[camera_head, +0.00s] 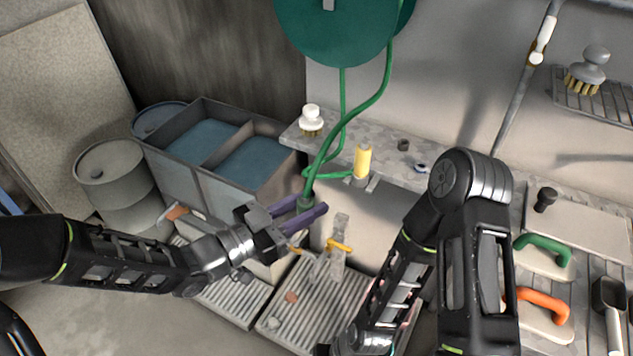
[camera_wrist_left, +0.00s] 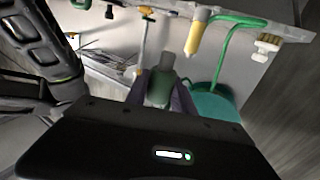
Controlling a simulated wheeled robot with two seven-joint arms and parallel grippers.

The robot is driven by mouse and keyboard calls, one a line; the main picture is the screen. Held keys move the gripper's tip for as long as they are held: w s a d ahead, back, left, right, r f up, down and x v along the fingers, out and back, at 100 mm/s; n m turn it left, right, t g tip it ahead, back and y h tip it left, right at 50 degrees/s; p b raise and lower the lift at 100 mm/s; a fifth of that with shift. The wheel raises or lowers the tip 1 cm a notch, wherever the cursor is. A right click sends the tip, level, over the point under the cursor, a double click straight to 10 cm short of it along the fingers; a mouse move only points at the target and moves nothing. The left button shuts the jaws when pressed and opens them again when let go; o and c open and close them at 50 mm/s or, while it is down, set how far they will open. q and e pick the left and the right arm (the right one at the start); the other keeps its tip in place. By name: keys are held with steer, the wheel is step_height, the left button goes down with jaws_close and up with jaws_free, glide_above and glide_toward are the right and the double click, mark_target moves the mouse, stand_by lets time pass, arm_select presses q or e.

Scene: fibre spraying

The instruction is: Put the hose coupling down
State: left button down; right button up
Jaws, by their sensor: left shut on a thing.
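My left gripper (camera_head: 304,214) has purple fingers and is shut on the hose coupling (camera_head: 306,202), a dark green piece at the lower end of the green hose (camera_head: 372,107). In the left wrist view the coupling (camera_wrist_left: 160,88) sits between the two fingers, with a grey end pointing away from the gripper. The coupling is held in the air in front of the wall, below and left of the grey shelf (camera_head: 400,171). The hose rises from it to the large green reel (camera_head: 345,28). My right arm reaches down at the lower middle; its fingers are not in view.
A yellow-handled valve (camera_head: 338,245) is right of the gripper, above ribbed grating (camera_head: 315,309). Twin water tubs (camera_head: 205,178) stand left. Hand tools lie on the right bench (camera_head: 590,262).

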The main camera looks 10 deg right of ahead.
arm_select(q)
steer(key=w+a+f+n+t+y, duration=0.2)
steer(key=w+a+n+t+y, duration=0.55)
steer(key=w+a, duration=0.55)
steer(key=a+f+n+t+y, duration=0.1)
steer(key=a+y, duration=0.3)
steer(key=a, duration=0.4)
steer(key=a+f+n+t+y, duration=0.2)
steer(key=a+f+n+y, duration=0.1)
steer(key=a, duration=0.4)
steer(key=shift+w+a+f+n+y, duration=0.25)
steer(key=shift+w+a+n+y, duration=0.1)
steer(key=shift+n+y, duration=0.55)
